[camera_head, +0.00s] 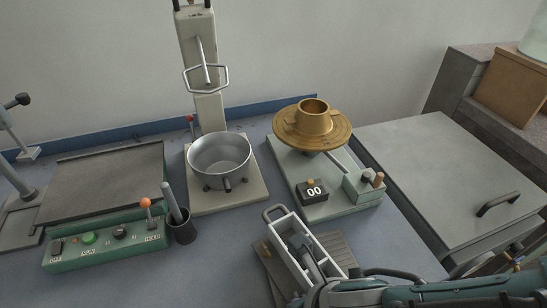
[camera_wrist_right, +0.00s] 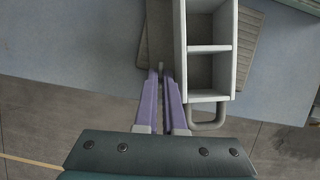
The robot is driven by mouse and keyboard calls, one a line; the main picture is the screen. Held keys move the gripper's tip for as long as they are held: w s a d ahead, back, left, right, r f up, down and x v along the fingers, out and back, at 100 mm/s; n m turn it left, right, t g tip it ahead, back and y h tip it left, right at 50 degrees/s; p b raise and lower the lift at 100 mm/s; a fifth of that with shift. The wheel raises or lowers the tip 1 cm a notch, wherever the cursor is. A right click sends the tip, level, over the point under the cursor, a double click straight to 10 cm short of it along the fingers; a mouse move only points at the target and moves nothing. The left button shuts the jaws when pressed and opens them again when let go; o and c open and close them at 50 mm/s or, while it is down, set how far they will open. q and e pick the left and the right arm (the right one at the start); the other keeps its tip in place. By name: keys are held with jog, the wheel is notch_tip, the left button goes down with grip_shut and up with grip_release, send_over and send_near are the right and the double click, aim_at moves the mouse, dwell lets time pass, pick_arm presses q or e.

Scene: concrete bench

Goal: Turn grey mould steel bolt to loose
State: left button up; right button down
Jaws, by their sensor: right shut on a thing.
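The grey mould (camera_head: 284,238) is an open, light-grey box with compartments and a loop handle at its far end. It also shows in the wrist view (camera_wrist_right: 234,55), where two compartments and the near handle (camera_wrist_right: 207,125) are visible. My right gripper (camera_wrist_right: 161,74) has its purple fingers close together beside the mould's left wall. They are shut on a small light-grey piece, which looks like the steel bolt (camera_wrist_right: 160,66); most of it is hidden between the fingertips. In the head view my right arm covers the mould's near end. My left gripper is out of view.
A slatted grey board (camera_head: 340,250) lies under the mould. A flow table with a brass mould (camera_head: 313,124) stands behind it. A steel bowl (camera_head: 221,160) sits on a mixer stand. A dark cup (camera_head: 182,233) and a green control box (camera_head: 105,246) stand left. Bench between is clear.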

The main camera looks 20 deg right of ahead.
dwell(0.4)
jog(key=c, duration=1.3)
grip_release()
jog(key=p+v, duration=0.5)
jog(key=v, duration=0.5)
jog(key=shift+d, duration=0.1)
jog(key=shift+o, duration=0.3)
